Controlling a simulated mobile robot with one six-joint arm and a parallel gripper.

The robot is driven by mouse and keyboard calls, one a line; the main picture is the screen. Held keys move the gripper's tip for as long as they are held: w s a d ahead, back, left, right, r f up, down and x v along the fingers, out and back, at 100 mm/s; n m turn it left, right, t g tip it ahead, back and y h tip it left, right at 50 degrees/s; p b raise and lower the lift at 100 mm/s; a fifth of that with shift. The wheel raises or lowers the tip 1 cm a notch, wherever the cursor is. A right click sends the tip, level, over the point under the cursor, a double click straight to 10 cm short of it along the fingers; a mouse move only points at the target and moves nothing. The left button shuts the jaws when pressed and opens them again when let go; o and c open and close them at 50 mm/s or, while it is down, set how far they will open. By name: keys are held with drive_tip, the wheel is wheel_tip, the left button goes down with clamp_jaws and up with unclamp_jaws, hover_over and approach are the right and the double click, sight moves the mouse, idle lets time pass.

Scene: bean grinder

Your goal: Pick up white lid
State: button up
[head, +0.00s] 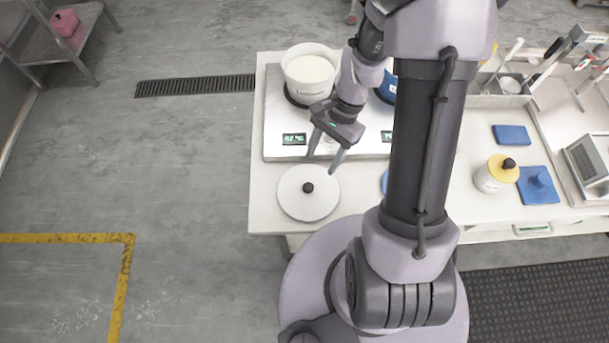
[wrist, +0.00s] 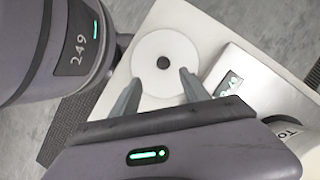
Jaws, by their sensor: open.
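The white lid (head: 309,193) is a flat round disc with a small black knob (head: 308,187) at its centre. It lies on the front left part of the white table. It also shows in the wrist view as a white disc (wrist: 152,80), with its black knob (wrist: 163,62) a little beyond the fingertips. My gripper (head: 323,162) is open and empty, with its fingers pointing down toward the lid from its back right side in the head view. In the wrist view my gripper (wrist: 158,80) has its two fingers spread, overlapping the lid's near edge in the picture. Contact does not show.
A white pot (head: 310,75) stands on a heating plate (head: 275,125) with lit displays behind the lid. A blue container (head: 386,90) is partly hidden behind my arm. A yellow-lidded jar (head: 489,178) and blue pads stand at the right. Floor left of the table is clear.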

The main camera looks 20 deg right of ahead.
sight(308, 186)
drive_tip(key=b+x, duration=0.1)
drive_tip(key=x, duration=0.2)
drive_tip(key=b+x, duration=0.1)
drive_tip(key=x, duration=0.3)
drive_tip(key=b+x, duration=0.2)
drive_tip(key=x, duration=0.2)
drive_tip(key=shift+w+f, duration=0.3)
drive_tip(key=shift+w, duration=0.1)
drive_tip(key=shift+r, duration=0.1)
drive_tip(key=shift+c, duration=0.4)
clamp_jaws()
